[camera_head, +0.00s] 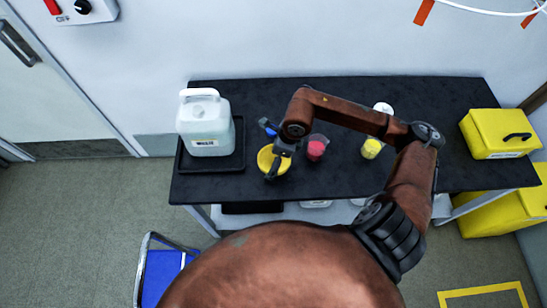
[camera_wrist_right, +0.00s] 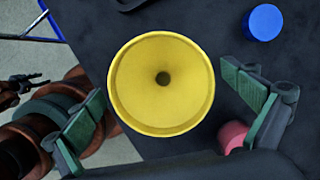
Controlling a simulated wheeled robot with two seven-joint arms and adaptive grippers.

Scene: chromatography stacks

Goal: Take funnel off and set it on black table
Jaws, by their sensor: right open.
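The yellow funnel (camera_head: 266,160) is near the front edge of the black table (camera_head: 310,180), right of the white jug. In the right wrist view the funnel (camera_wrist_right: 130,85) shows from above as a round yellow cone with a dark hole at its centre. What it rests on is hidden beneath it. My right gripper (camera_head: 270,152) is over the funnel. Its green-padded fingers (camera_wrist_right: 165,90) are open, one on each side of the rim, and nothing is held. Dark, finger-like parts at the left edge of the right wrist view may be my left gripper, but its state is unclear.
A white jug (camera_head: 205,125) stands in a black tray (camera_head: 240,150). A blue round item (camera_wrist_right: 263,22), a red-filled vessel (camera_head: 316,149) and a yellow-filled vessel (camera_head: 371,148) are nearby. A yellow case (camera_head: 490,130) is at the right end. Bare table lies right of centre.

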